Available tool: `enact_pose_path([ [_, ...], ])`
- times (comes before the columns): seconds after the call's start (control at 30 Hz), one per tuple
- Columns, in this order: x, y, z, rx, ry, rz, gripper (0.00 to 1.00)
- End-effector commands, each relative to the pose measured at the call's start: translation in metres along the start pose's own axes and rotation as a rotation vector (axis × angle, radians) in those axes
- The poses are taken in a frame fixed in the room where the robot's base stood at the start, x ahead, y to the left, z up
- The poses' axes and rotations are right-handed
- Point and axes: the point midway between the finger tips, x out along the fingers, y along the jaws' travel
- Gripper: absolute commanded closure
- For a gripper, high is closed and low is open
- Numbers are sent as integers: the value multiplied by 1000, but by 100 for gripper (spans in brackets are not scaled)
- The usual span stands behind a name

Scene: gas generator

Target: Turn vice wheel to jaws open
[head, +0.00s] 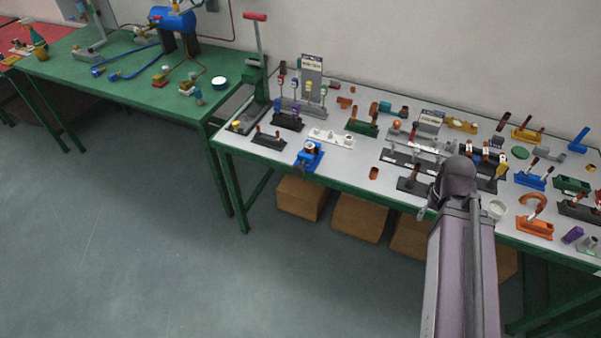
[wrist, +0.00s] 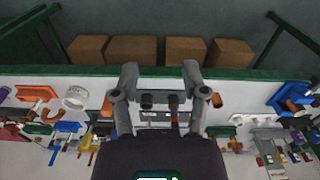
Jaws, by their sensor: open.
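The vice (head: 308,156) is a small blue device at the front edge of the grey-topped table, left of my arm in the head view. What looks like the same blue vice (wrist: 289,97) shows at the right of the wrist view. Its wheel is too small to make out clearly, and I cannot tell how far its jaws stand apart. My gripper (wrist: 160,78) is open, its two fingers spread above the table's front edge and well to the side of the vice. A dark fixture shows between the fingers. In the head view my arm hides the gripper.
The table (head: 235,153) is crowded with small fixtures. A loose orange-brown cylinder (head: 374,173) stands between vice and arm. Cardboard boxes (head: 302,197) sit underneath. A tall red-handled press (head: 257,60) stands behind the vice. The floor (head: 130,240) in front is clear.

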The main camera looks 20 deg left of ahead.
Motion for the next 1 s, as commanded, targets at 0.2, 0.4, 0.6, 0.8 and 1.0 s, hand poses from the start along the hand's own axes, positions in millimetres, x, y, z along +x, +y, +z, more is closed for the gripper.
enact_pose_path([
  [0.2,3,-3,-2,2,5,8,0],
  [0.4,16,-20,-11,22,32,57,0],
  [0.6,37,-49,-30,53,106,148,0],
  [0.8,58,-87,-51,87,224,241,0],
  [1.0,74,-133,-69,111,368,302,0],
])
